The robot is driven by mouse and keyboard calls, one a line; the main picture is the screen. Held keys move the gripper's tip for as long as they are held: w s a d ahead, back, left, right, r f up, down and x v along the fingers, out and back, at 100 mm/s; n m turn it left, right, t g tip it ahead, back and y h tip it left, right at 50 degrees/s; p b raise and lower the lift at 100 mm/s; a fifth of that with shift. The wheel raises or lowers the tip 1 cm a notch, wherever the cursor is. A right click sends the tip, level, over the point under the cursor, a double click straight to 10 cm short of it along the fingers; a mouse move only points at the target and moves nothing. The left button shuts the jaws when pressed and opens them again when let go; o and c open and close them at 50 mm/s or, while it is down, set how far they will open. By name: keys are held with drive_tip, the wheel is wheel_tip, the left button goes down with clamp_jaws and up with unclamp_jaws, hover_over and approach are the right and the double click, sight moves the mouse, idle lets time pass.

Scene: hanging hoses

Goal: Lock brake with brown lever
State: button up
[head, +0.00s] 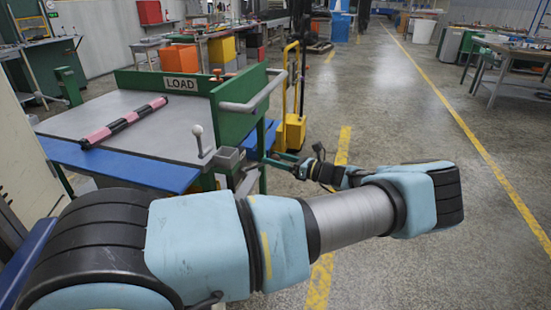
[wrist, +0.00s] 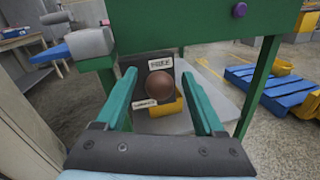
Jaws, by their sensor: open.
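In the wrist view a round brown knob (wrist: 160,86), which looks like the end of the brown lever, shows in front of a dark plate (wrist: 140,68) with two small white labels. The labels are too small to read. My gripper (wrist: 160,73) is open, with one green finger on each side of the knob in the picture. I cannot tell how far the knob is from the fingers, and its shaft is hidden. In the head view my gripper (head: 279,160) is beside the green end of the cart (head: 110,119), low at its right corner. The brown knob cannot be made out there.
A yellow pallet truck (head: 293,125) is behind. The floor to the right is clear.

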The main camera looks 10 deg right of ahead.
clamp_jaws()
idle(0.5)
drive_tip(key=shift+d, duration=0.1)
idle(0.8)
